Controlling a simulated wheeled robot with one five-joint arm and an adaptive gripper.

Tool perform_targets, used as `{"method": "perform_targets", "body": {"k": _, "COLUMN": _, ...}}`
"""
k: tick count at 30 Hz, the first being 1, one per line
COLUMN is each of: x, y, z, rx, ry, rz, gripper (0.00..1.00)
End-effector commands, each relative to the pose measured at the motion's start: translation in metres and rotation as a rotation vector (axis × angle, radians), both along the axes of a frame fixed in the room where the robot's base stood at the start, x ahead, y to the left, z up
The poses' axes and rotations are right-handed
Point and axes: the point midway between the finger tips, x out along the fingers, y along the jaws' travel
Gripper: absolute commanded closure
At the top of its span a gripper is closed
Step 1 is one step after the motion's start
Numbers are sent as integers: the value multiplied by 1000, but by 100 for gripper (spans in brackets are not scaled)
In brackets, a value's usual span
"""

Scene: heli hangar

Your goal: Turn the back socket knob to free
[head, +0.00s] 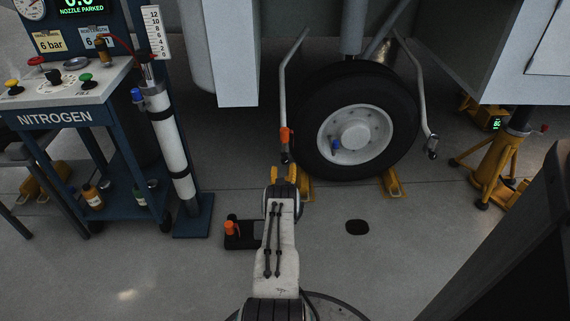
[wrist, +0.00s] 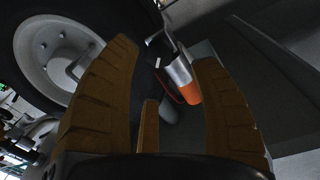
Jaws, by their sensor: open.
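My gripper (head: 284,174) is in front of the wheel's left side, below the lower end of the left bent bar (head: 283,95). An orange collar (head: 285,137) sits on that bar end, just above my fingertips. In the wrist view my gripper (wrist: 166,58) is open, and an orange and silver cylinder (wrist: 181,78) lies between and beyond the fingers. I cannot tell if any finger touches it. The right bent bar (head: 415,100) ends in a dark and metal fitting. Which part is the back socket knob, and its setting, I cannot tell.
The wheel (head: 357,122) stands between yellow chocks (head: 391,184). A blue nitrogen cart (head: 62,118) and a white cylinder (head: 168,140) stand left. A black tray (head: 242,236) with an orange-capped item lies beside my arm. A yellow jack (head: 494,175) stands right.

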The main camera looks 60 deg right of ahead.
Motion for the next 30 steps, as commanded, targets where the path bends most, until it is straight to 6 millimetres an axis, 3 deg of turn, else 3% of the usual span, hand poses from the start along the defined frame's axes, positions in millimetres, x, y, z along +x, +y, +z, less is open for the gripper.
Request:
{"method": "perform_targets", "body": {"k": 18, "x": 25, "y": -44, "z": -2, "rx": -4, "ry": 0, "rz": 1, "gripper": 43}}
{"method": "perform_targets", "body": {"k": 30, "x": 30, "y": -54, "z": 1, "rx": -2, "ry": 1, "rz": 1, "gripper": 43}}
